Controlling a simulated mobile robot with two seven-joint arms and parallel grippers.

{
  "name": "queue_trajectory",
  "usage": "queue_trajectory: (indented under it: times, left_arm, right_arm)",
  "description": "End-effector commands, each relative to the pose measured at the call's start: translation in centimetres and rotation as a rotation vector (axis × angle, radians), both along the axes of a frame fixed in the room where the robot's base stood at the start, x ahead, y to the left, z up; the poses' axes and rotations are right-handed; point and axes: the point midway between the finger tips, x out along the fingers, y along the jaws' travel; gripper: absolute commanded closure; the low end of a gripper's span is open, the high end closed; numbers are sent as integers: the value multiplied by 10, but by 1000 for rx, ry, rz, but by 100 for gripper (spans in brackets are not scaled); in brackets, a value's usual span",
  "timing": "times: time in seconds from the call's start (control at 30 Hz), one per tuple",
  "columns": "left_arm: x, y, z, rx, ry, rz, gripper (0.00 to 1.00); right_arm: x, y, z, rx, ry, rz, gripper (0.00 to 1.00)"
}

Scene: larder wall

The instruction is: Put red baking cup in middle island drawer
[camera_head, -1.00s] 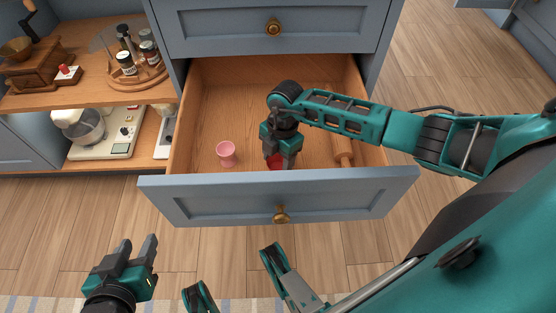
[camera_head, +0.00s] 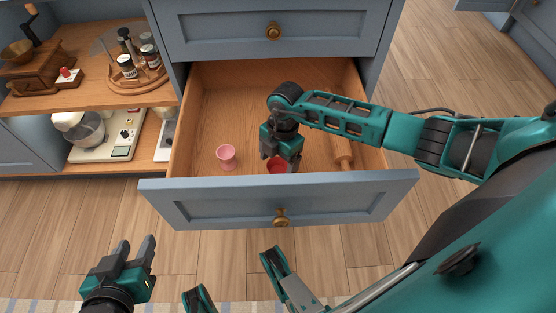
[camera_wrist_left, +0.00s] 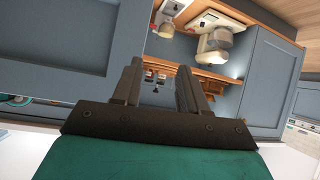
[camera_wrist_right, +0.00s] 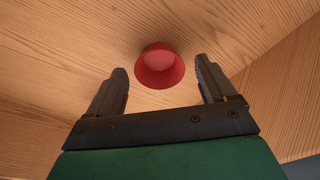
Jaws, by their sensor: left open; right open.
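The red baking cup (camera_head: 277,167) stands on the floor of the open island drawer (camera_head: 215,110), near its front. In the right wrist view the red cup (camera_wrist_right: 160,66) lies just beyond and between my open fingers, apart from them. My right gripper (camera_head: 281,160) is inside the drawer, pointing down above the cup and partly hiding it; it also shows in the right wrist view (camera_wrist_right: 163,90). My left gripper (camera_head: 137,246) is open and empty in front of the drawer at lower left; its fingers show in the left wrist view (camera_wrist_left: 160,75).
A pink cup (camera_head: 227,157) stands in the drawer to the left. A wooden rolling pin (camera_head: 343,157) lies at the drawer's right. Shelves at left hold a grinder (camera_head: 38,68), a spice rack (camera_head: 137,72) and a mixer (camera_head: 80,128). A closed drawer (camera_head: 230,28) is above.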

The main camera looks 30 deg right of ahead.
Motion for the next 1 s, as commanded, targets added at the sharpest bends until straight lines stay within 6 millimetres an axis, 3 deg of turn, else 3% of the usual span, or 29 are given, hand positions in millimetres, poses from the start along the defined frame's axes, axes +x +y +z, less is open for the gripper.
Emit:
queue_trajectory:
  times: [0.23, 0.5, 0.7, 1.0]
  left_arm:
    - [1, 6, 19, 9, -13, 12, 57]
    - [-4, 12, 21, 23, -8, 19, 57]
    - [-6, 13, 19, 27, -5, 19, 57]
    - [-6, 14, 18, 27, -4, 19, 57]
  right_arm:
    - [3, -7, 55, -1, -3, -1, 16]
    - [4, -12, 102, -1, -3, 0, 16]
    - [5, -13, 114, -1, -1, 0, 16]
    - [5, -13, 114, -1, -1, -1, 16]
